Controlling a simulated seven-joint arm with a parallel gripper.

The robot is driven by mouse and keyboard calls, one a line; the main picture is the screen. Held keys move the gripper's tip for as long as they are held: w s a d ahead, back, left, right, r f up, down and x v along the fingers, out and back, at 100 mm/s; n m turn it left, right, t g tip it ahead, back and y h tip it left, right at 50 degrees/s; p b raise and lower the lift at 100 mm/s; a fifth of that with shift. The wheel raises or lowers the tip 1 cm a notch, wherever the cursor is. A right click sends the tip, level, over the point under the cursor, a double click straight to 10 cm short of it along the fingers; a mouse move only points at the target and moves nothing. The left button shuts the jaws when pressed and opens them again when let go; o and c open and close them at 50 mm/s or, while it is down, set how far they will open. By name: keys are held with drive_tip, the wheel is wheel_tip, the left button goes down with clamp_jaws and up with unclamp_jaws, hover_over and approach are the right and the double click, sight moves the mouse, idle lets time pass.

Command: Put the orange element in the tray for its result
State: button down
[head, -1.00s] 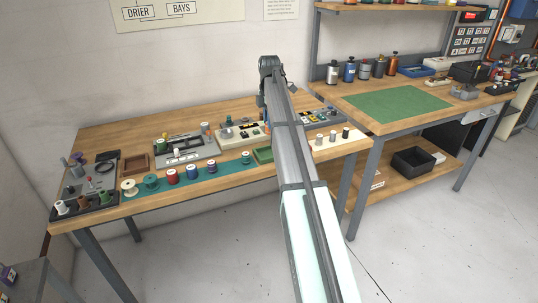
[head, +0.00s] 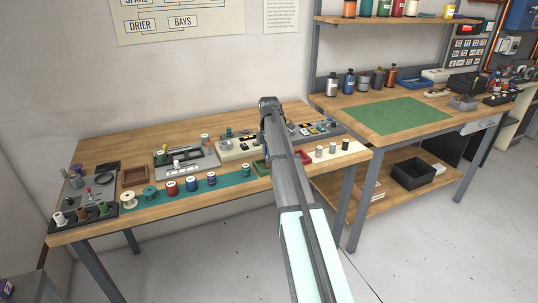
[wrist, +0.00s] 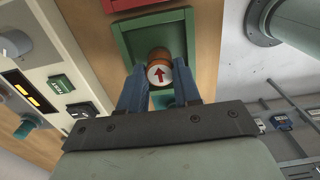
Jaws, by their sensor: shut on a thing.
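In the wrist view my gripper (wrist: 160,92) is shut on the orange element (wrist: 158,56), which has a white end face with a red arrow. The element is in front of the green tray (wrist: 123,48), overlapping its near side in the picture; I cannot tell its height above it. A red tray (wrist: 120,5) lies beyond the green one, partly cut off. In the head view the green tray (head: 259,167) and red tray (head: 304,157) lie on either side of my arm, which hides the gripper and the element.
A cream instrument panel (wrist: 60,85) with knobs and switches stands close left of the gripper in the wrist view. Several spools stand on a teal strip (head: 223,181) along the bench front. A second bench with a green mat (head: 397,114) is at right.

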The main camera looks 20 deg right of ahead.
drive_tip(key=shift+f, duration=0.15)
drive_tip(key=c, duration=0.8)
unclamp_jaws()
wheel_tip(320, 180, up, 12)
drive_tip(key=shift+r, duration=0.2)
